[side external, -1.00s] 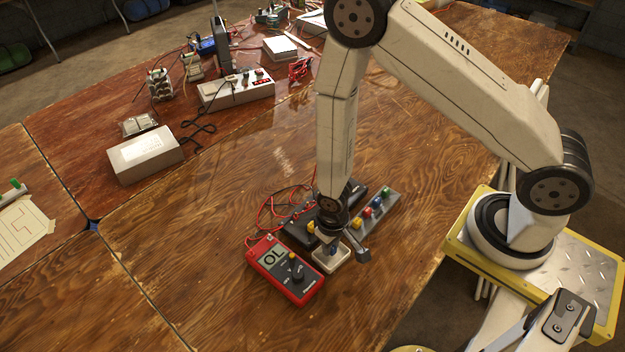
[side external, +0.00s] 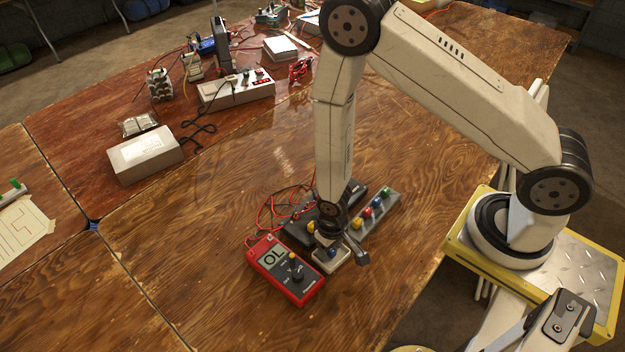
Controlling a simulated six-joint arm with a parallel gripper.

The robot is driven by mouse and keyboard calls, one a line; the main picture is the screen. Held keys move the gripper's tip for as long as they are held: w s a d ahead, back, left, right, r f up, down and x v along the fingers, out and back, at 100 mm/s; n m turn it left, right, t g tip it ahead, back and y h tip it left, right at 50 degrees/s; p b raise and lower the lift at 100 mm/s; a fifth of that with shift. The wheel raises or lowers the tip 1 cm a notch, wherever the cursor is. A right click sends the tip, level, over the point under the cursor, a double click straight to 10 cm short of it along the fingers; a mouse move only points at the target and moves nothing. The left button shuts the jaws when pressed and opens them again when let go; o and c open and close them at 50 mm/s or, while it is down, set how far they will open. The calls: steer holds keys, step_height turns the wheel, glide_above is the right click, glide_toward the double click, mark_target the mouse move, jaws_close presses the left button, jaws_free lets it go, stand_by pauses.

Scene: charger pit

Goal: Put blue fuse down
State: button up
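My gripper (side external: 333,246) points down over a small cream tray (side external: 318,268) near the middle front of the table. A dark blue piece, likely the blue fuse (side external: 332,252), shows below the gripper, at the tray. The gripper hides much of it, and I cannot tell whether the fingers are closed on it or whether it rests on the tray. A grey part of the gripper sticks out to its right. Behind it, a grey rack (side external: 396,205) holds several coloured fuses, and a black holder (side external: 297,230) has a yellow fuse (side external: 309,227) at its left part.
A red multimeter (side external: 287,271) reading "OL" lies close left of the tray, with red leads (side external: 268,211) behind it. A white box (side external: 145,155) and a power supply (side external: 237,90) stand farther back. The table's front and left middle are clear.

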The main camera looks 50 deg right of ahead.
steer(key=shift+r, duration=0.2)
step_height(320, 180, up, 13)
stand_by(1.2)
stand_by(0.6)
steer(key=d+r+n+t, duration=0.1)
steer(key=d+r+t, duration=0.1)
steer(key=d+r, duration=0.6)
step_height(320, 180, up, 4)
steer(key=shift+s+d+t, duration=0.15)
steer(key=shift+s+t, duration=0.15)
